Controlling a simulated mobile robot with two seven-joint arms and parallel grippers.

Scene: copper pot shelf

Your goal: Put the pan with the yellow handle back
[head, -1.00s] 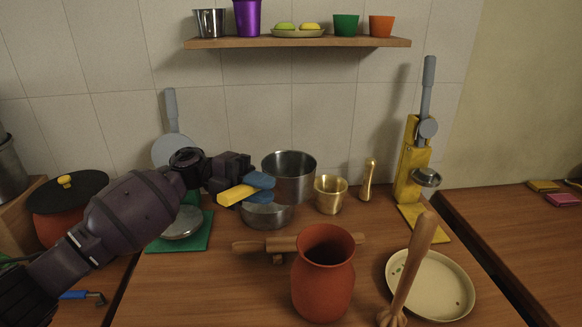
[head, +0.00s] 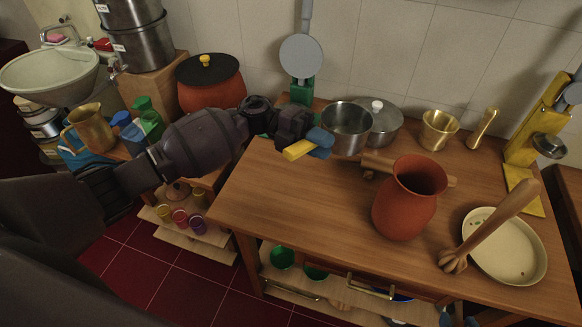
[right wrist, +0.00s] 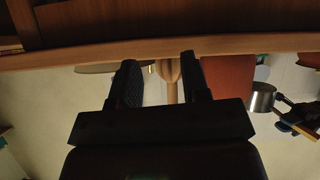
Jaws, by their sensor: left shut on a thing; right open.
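The steel pan (head: 345,135) is open on top, with a yellow handle (head: 299,151). My left gripper (head: 318,143), with blue fingertips, is shut on that handle at the table's back left. The pan looks upright, just in front of a lidded steel pot (head: 384,123); I cannot tell whether it touches the table. The pan (right wrist: 262,98) and its yellow handle also show in the right wrist view. My right gripper (right wrist: 160,72) is open and empty in the right wrist view, and is not in the head view.
A terracotta jug (head: 405,205), rolling pin (head: 377,164), brass mortar (head: 438,130) and cream plate (head: 510,255) stand on the table (head: 290,205). A green press (head: 302,90) is behind my left arm. A red pot (head: 210,90) is further left. The table's front left is bare.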

